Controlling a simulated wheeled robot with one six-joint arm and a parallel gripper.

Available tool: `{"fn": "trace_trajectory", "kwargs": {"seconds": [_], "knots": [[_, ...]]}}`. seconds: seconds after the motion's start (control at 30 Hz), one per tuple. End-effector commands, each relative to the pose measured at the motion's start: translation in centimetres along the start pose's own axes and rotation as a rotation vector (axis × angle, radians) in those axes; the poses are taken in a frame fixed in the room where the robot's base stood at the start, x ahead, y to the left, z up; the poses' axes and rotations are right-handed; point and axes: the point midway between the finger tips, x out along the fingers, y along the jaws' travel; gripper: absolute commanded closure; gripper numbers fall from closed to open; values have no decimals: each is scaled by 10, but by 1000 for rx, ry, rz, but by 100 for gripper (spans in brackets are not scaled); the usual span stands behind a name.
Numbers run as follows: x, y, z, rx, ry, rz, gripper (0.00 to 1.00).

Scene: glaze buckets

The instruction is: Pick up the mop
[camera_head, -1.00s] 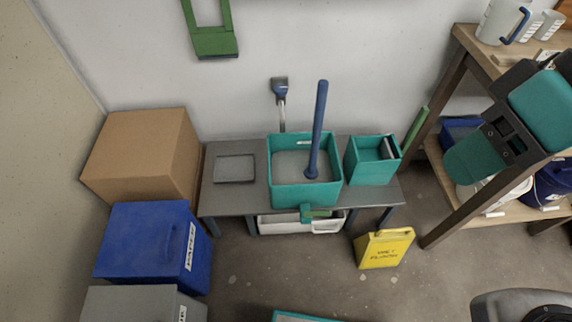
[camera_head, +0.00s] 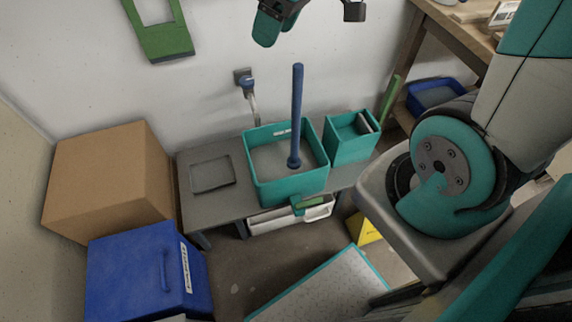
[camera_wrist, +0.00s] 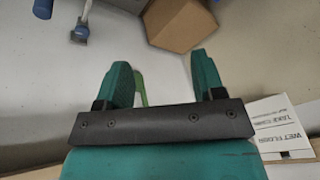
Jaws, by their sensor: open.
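The mop (camera_head: 297,115) has a blue handle and stands nearly upright in the teal bucket (camera_head: 262,190) on the grey bench. Its lower end sits inside the bucket, and its head is not clear to see. My gripper (camera_wrist: 160,72) is open, with nothing between its two teal fingers. In the head view it is only partly seen, at the top edge, above the mop and against the wall. In the wrist view a blue rounded end at the upper left is likely the mop handle (camera_wrist: 42,9), apart from the fingers.
A smaller teal bin (camera_head: 350,148) stands right of the bucket, and a grey tray (camera_head: 212,188) lies on the left. A cardboard box (camera_head: 105,185) and blue box (camera_head: 140,275) stand at left. A wall fitting (camera_head: 243,80) is behind. A wooden shelf (camera_head: 455,35) stands at right.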

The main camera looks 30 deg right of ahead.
Motion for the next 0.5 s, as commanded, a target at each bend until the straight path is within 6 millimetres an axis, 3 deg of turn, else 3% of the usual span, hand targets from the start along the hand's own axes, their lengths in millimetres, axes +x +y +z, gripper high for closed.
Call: {"fn": "trace_trajectory", "kwargs": {"seconds": [0.03,0.1,0.2,0.3,0.5], "knots": [[18,47,6,23,15,35,38],[26,100,13,21,35,84,38],[34,156,30,17,49,139,38],[39,187,42,11,54,172,38],[68,201,46,3,51,180,38]]}}
